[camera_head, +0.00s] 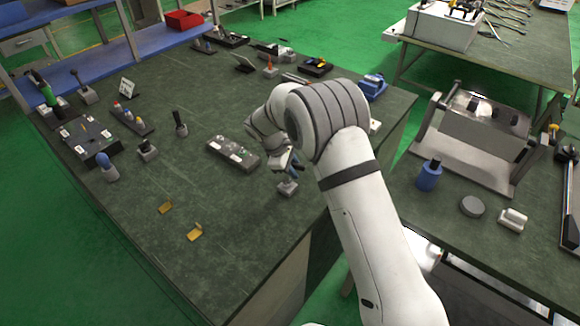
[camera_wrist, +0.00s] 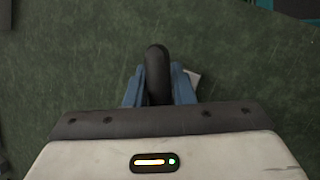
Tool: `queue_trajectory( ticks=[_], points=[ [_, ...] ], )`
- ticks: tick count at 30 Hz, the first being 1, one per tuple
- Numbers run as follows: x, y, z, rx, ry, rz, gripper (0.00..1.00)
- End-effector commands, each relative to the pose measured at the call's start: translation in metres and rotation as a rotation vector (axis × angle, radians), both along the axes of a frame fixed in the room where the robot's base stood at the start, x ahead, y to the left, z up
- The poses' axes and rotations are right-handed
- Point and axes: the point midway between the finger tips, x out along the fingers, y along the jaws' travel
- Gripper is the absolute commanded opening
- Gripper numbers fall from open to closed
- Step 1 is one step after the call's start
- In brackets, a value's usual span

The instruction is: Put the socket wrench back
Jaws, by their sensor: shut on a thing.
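My gripper (camera_wrist: 158,92) has its blue fingers shut on a dark, rounded handle (camera_wrist: 157,66), which I take to be the socket wrench. In the head view my gripper (camera_head: 293,165) points down over the right part of the green table, and the wrench is mostly hidden there. A small grey holder block (camera_head: 287,188) is just below the fingers. A pale corner, probably of this block (camera_wrist: 193,77), shows beside the right finger in the wrist view. I cannot tell whether the wrench is seated in the block or lifted clear.
A grey box with several parts (camera_head: 233,155) lies just left of my gripper. A black-handled tool (camera_head: 180,123) and a black panel (camera_head: 88,138) stand farther left. Two yellow brackets (camera_head: 195,232) lie near the front. The table between them is clear.

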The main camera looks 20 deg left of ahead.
Motion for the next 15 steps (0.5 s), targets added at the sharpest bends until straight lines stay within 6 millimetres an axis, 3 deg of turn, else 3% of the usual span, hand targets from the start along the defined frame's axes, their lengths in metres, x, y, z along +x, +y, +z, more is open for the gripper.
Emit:
queue_trajectory(
  ticks=[2, 3, 11, 15],
  points=[
    [0.0001, -0.0002, -0.0031, 0.0, 0.0, 0.0, 0.0],
    [0.0, -0.0003, -0.0036, 0.0, 0.001, 0.0, 0.23],
    [0.0002, -0.0006, -0.0024, -0.001, 0.001, -0.002, 0.44],
    [0.0002, -0.0007, -0.0023, -0.001, 0.001, -0.002, 0.44]
  ],
)
